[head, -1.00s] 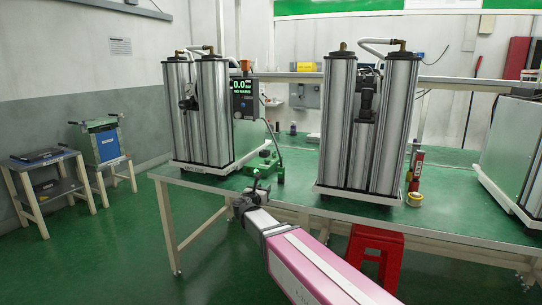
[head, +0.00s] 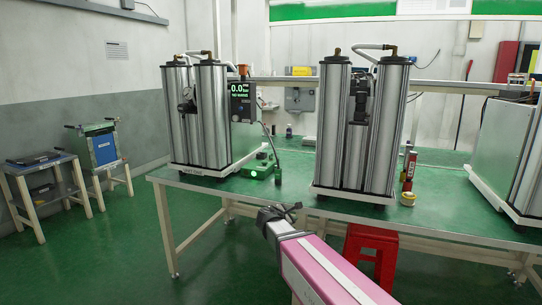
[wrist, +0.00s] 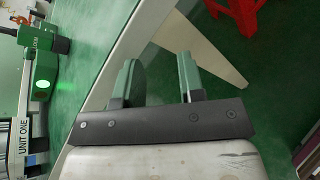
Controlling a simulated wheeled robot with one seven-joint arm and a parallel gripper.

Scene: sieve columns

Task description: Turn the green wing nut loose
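I cannot pick out the green wing nut for certain in either view. A green block (head: 257,170) with a bright green light sits on the table at the foot of the left column unit (head: 203,115). The block also shows at the left of the wrist view (wrist: 43,68), beside a white base edge marked UNIT ONE (wrist: 22,135). My gripper (wrist: 158,75) is open, with an empty gap between its two fingers. In the head view my gripper (head: 284,211) is in front of the table's front edge, apart from the block and to its lower right.
A second column unit (head: 362,130) stands mid-table, with a red tube (head: 409,168) and a yellow roll (head: 408,198) beside it. A third unit (head: 505,150) is at the right. A red stool (head: 373,250) is under the table. Floor at the left front is clear.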

